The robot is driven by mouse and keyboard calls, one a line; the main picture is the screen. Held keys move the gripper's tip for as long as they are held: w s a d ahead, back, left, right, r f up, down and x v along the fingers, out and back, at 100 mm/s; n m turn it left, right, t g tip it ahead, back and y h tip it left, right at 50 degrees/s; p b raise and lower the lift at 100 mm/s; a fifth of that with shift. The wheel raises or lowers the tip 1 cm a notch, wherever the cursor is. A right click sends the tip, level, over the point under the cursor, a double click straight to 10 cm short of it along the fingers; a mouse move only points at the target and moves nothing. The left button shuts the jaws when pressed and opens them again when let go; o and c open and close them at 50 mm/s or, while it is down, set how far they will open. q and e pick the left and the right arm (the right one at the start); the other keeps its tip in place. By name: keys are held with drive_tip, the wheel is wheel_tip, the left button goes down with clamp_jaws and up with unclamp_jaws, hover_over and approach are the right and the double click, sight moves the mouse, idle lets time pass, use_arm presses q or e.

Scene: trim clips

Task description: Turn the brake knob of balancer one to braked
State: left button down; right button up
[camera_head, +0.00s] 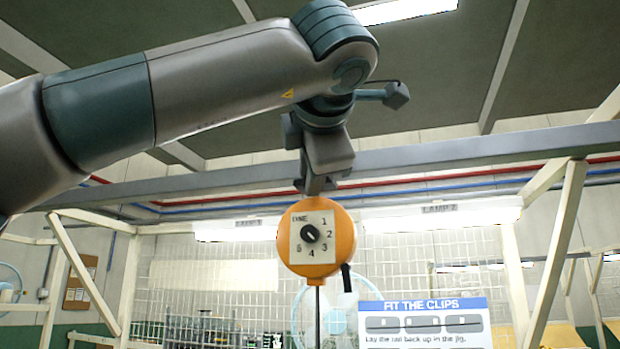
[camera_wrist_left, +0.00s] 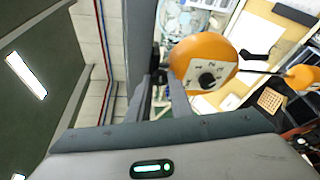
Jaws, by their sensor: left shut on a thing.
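The round orange balancer (camera_head: 336,258) hangs below a grey beam. Its white face bears the numbers 1 to 5, lettering too small to read surely, and a round black knob (camera_head: 310,233). A black lever (camera_head: 346,278) sticks out at its lower right. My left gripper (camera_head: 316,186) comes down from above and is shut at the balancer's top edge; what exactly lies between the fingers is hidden. In the left wrist view the balancer (camera_wrist_left: 205,48) and its knob (camera_wrist_left: 207,80) sit just right of the fingers (camera_wrist_left: 168,92). My right gripper is not in view.
The grey beam (camera_head: 440,155) runs across behind my left arm. A sign headed "FIT THE CLIPS" (camera_head: 425,307) stands at the lower right. A second orange object (camera_wrist_left: 302,76) and a worktop (camera_wrist_left: 262,38) show in the left wrist view.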

use_arm(q)
drive_tip(key=shift+m+t, duration=0.3)
drive_tip(key=shift+m, duration=0.3)
drive_tip(key=c, duration=1.6)
unclamp_jaws()
drive_tip(key=shift+f, duration=0.1)
drive_tip(key=shift+s+b, duration=0.1)
drive_tip(key=shift+b, duration=0.2)
